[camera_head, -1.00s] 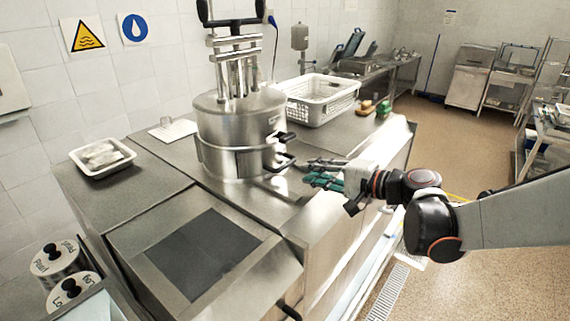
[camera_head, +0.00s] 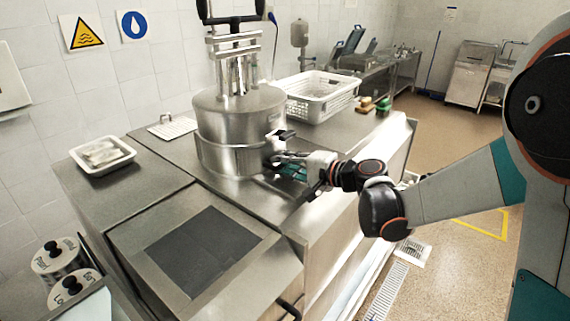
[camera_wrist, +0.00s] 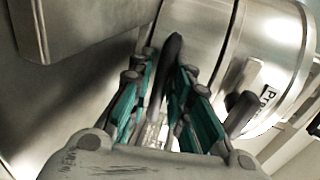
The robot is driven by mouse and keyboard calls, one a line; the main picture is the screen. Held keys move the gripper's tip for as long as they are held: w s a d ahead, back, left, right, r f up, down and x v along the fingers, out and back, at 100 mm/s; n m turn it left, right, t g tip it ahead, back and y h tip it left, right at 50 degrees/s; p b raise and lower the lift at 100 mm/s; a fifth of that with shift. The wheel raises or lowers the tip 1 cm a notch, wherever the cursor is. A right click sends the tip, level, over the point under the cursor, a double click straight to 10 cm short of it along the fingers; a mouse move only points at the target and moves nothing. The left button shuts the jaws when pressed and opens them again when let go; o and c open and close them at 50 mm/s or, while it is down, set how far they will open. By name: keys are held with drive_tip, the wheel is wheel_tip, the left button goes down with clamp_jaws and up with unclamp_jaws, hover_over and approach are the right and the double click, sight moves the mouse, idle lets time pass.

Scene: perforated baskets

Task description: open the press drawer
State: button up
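The press is a round steel drum (camera_head: 235,125) standing on the steel counter, with a column and black bar above it. Its lower drawer section (camera_head: 225,160) looks closed, flush under the upper part. Two black handles stick out on its right side; the upper one (camera_head: 284,134) is clear. My gripper (camera_head: 281,165) is at the lower handle, which it mostly hides in the head view. In the wrist view the black lower handle (camera_wrist: 168,65) lies between the two green-padded fingers (camera_wrist: 166,80). The fingers are spread either side of it, with narrow gaps; contact is unclear.
A white perforated basket (camera_head: 320,105) stands behind the press. A white tray with wrapped pieces (camera_head: 103,155) is at the left, near a small perforated white piece (camera_head: 172,128). A dark panel (camera_head: 203,254) lies in front.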

clamp_jaws()
drive_tip(key=f+b+v, duration=0.1)
drive_tip(key=f+v, duration=0.1)
drive_tip(key=v, duration=1)
drive_tip(key=d+f+b+v, duration=0.1)
drive_tip(key=f+v, duration=0.2)
drive_tip(key=v, duration=1)
drive_tip(key=shift+s+f+b, duration=0.25)
drive_tip(key=shift+s+b, duration=0.1)
drive_tip(key=shift+s, duration=0.05)
drive_tip(key=shift+s+d, duration=0.1)
drive_tip(key=shift+d, duration=0.1)
drive_tip(key=shift+o, duration=1.1)
unclamp_jaws()
drive_tip(key=v, duration=1.2)
drive_tip(key=shift+d, duration=0.2)
